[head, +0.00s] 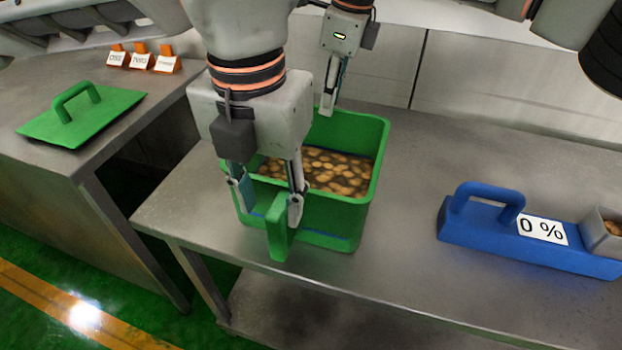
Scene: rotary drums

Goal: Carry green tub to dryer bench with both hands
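The green tub (375,165) stands on the grey metal bench, filled with brown, roundish pieces (325,170). A green handle (278,235) sticks out from its near side. My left gripper (268,200) is at this near side with fingers apart; one finger is close against the handle's right side, and a gap shows between the handle and the other. I cannot tell if it touches. My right gripper (330,105) is at the tub's far rim, pointing down. Its fingers overlap in this view, and any far handle is hidden. I cannot identify the dryer bench.
A green lid (82,115) and orange label stands (142,60) are on the left bench. A floor gap separates the benches.

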